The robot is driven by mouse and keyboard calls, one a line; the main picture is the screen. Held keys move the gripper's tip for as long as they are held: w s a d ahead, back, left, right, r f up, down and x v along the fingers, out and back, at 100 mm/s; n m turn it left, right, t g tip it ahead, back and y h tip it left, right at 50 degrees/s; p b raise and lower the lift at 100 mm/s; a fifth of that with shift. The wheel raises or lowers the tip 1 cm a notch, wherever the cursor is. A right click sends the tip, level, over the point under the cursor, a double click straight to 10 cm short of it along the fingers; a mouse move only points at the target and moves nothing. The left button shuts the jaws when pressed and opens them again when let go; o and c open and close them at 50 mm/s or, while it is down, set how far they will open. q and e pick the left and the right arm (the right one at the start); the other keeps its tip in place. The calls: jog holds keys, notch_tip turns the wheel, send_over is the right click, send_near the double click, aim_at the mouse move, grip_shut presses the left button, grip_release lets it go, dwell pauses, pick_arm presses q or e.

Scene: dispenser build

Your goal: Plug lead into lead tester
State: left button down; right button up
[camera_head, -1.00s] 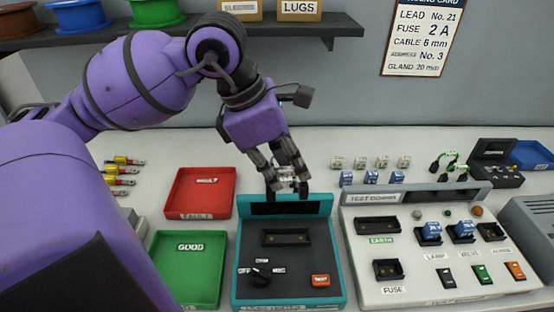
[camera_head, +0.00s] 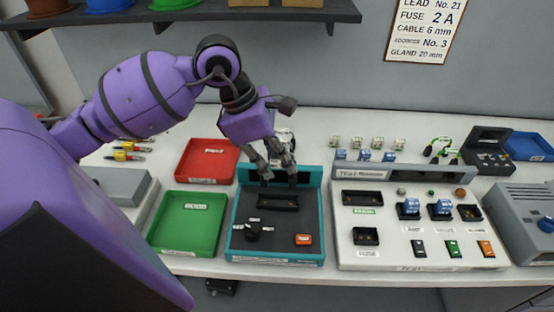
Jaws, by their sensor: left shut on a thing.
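The lead tester (camera_head: 237,217) is a teal box with a dark top, a long black socket (camera_head: 264,203) near its back, a black knob and an orange button. My left gripper (camera_head: 279,178) points down over the back of the tester, just behind and above the socket. Its fingers are shut on the lead, which is mostly hidden between and behind them. I cannot tell whether the lead touches the socket. My right gripper is not in view.
A red tray (camera_head: 207,161) and a green tray (camera_head: 187,222) lie left of the tester. A white test board (camera_head: 405,225) with sockets and switches stands close on its right. Green-and-black leads (camera_head: 441,152) lie at the back right. A shelf (camera_head: 240,14) hangs above.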

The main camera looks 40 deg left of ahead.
pick_arm(q)
jog(key=shift+a+f, duration=0.1)
jog(key=shift+f, duration=0.55)
jog(key=shift+f+b, duration=0.45)
jog(key=shift+f, duration=0.25)
jog(key=shift+f+b, duration=0.35)
jog(key=shift+f, duration=0.5)
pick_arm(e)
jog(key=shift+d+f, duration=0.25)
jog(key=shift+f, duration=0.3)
pick_arm(q)
jog(key=shift+f, duration=0.1)
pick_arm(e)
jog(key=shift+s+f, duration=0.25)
pick_arm(q)
jog(key=shift+f+b, duration=0.8)
jog(key=shift+f, duration=0.15)
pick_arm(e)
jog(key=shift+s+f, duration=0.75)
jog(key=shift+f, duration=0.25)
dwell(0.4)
pick_arm(q)
jog(key=c, duration=1.7)
grip_release()
jog(key=shift+c, duration=0.2)
